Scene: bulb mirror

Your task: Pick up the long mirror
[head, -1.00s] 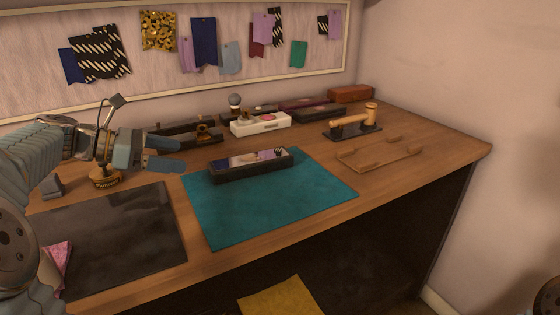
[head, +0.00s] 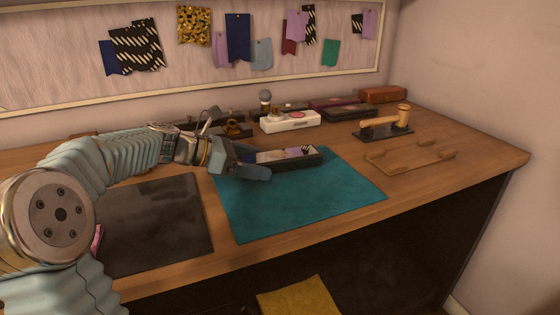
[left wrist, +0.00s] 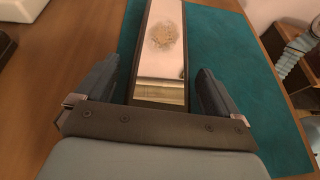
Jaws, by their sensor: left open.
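The long mirror (head: 285,157) lies on the teal mat (head: 300,204), a narrow dark-framed bar with a reflective top. It also shows in the left wrist view (left wrist: 163,52), running away from the gripper. My left gripper (head: 254,165) is at the mirror's left end, with its fingers open. In the left wrist view the two fingers (left wrist: 158,88) stand on either side of the mirror's near end, with gaps visible to both sides. My right gripper is not seen in the head view.
A wooden mallet on a dark stand (head: 384,126) and a wooden frame (head: 410,157) are to the right. A black mat (head: 155,225) lies left. The teal mat's front is clear.

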